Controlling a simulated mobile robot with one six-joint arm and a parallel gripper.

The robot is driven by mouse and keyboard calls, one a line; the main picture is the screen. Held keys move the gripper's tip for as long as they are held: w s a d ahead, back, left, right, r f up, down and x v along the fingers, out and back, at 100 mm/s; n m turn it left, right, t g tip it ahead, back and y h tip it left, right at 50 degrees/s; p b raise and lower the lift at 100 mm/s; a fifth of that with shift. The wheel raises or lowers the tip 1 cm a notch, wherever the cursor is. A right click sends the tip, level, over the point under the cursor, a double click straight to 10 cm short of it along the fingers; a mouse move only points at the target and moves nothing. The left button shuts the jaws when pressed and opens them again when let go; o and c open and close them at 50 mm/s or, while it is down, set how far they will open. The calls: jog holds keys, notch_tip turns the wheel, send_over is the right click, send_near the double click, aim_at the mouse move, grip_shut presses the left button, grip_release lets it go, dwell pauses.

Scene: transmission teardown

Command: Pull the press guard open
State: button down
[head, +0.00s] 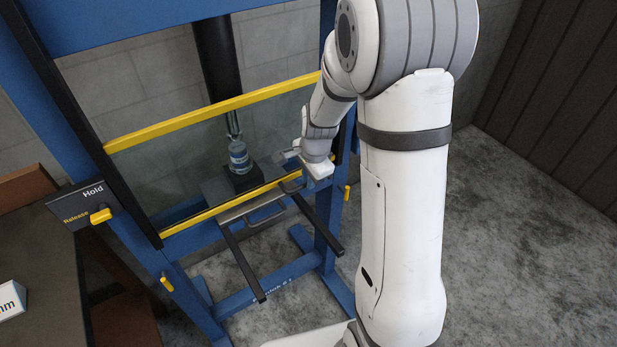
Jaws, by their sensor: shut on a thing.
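The press guard is a clear panel with a yellow top bar (215,111) and a yellow bottom bar (232,203), standing across the front of the blue press. My gripper (290,156) is at the right part of the guard, close to the bottom bar, and is shut on the guard. The exact contact is small and partly hidden by my wrist.
A Hold/Release plate with a yellow lever (100,216) is on the left post. The floor at right (530,240) is clear.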

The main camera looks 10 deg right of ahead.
notch_tip(320, 180, up, 21)
jog(key=p, duration=1.1)
jog(key=shift+r, duration=0.2)
jog(key=c, duration=1.5)
grip_release()
jog(key=shift+o, duration=0.2)
notch_tip(320, 180, up, 8)
jog(key=s+b, duration=0.1)
jog(key=shift+s+d+f, duration=0.2)
jog(key=shift+d, duration=0.05)
jog(key=shift+s, duration=0.1)
